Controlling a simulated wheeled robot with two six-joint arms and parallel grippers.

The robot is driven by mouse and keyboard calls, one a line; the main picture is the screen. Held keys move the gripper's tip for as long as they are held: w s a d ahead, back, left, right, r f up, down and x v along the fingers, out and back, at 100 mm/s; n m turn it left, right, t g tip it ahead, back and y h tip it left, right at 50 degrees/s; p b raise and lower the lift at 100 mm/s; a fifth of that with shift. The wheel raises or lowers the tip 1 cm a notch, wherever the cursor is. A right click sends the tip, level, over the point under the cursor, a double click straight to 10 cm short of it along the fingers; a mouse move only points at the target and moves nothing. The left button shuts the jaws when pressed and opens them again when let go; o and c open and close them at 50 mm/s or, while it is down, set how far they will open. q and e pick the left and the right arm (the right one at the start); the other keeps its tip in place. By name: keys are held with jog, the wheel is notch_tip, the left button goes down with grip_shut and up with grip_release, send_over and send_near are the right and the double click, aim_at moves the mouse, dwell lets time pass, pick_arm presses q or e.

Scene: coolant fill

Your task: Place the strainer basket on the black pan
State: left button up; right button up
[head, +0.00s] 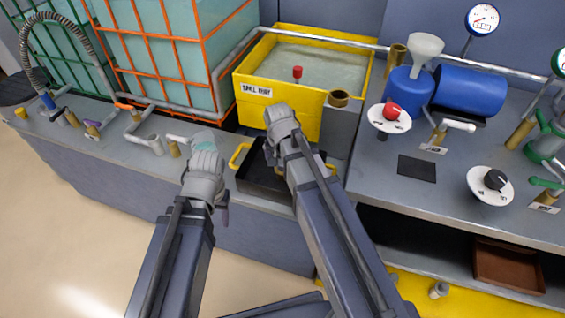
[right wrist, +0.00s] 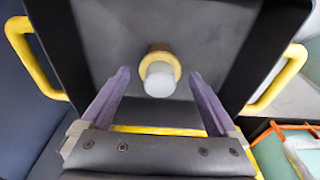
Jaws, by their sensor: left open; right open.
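The black pan (head: 254,180) with yellow handles sits on the bench below the yellow spill tray in the head view. It also fills much of the right wrist view (right wrist: 110,45). A short cylinder (right wrist: 160,78) with a pale end and brass-yellow collar stands in the pan; I cannot tell if it is the strainer basket. My right gripper (right wrist: 160,90) is open over the pan, its fingers on either side of the cylinder and not closed on it. My left gripper (head: 205,168) is open left of the pan, beside a pale translucent round thing (head: 206,140), possibly the basket.
The yellow spill tray (head: 277,112) holds liquid behind the pan. A grey block with a brass ring (head: 340,98) stands right of it. Pipes and valves (head: 130,125) line the left bench. A blue tank (head: 468,90), dials and a funnel stand on the right bench.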

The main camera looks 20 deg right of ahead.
aim_at(281, 172)
pick_arm(q)
jog(key=shift+r, duration=0.1)
pick_arm(e)
jog(key=shift+r, duration=0.1)
notch_tip(281, 172, up, 12)
jog(key=s+a+p, duration=0.1)
jog(key=s+p, duration=0.1)
jog(key=p, duration=1)
pick_arm(q)
notch_tip(281, 172, up, 12)
pick_arm(e)
jog(key=s+a+n+g, duration=0.1)
jog(key=s+a+n, duration=0.8)
jog(key=s, duration=0.3)
jog(key=shift+a+n+g, duration=0.3)
jog(key=shift+a+n, duration=0.05)
jog(key=shift+n, duration=0.45)
pick_arm(q)
jog(key=shift+s, duration=0.1)
pick_arm(e)
jog(key=shift+s, duration=0.2)
